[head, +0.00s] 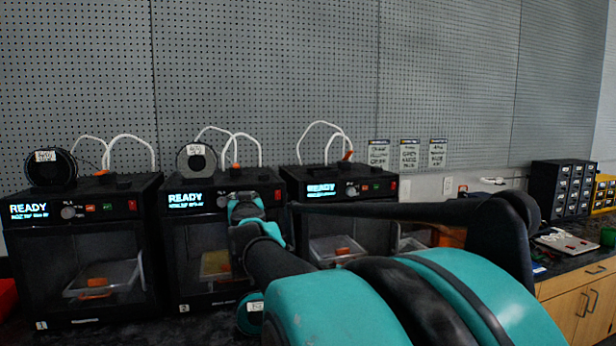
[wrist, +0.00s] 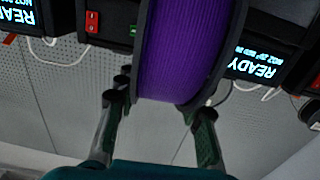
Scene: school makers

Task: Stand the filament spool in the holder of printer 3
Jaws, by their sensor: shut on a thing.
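A purple filament spool (wrist: 178,50) fills the middle of the wrist view, between the fingers of my gripper (wrist: 155,95), which is shut on it. In the head view my gripper (head: 250,212) is in front of the middle printer (head: 185,255), marked 2; no purple shows there. Printer 3 (head: 375,215) is the rightmost printer, with READY lit. Its holder (head: 335,172) on top appears empty, with a white tube looping behind it. My arm covers part of its front.
The left printer (head: 25,255) carries a black spool (head: 62,168), and the middle one a grey spool (head: 200,162). A teal round thing with a white label (head: 257,306) shows low beside my arm. Drawers (head: 560,185) stand on the right counter. Pegboard (head: 270,75) rises behind the printers.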

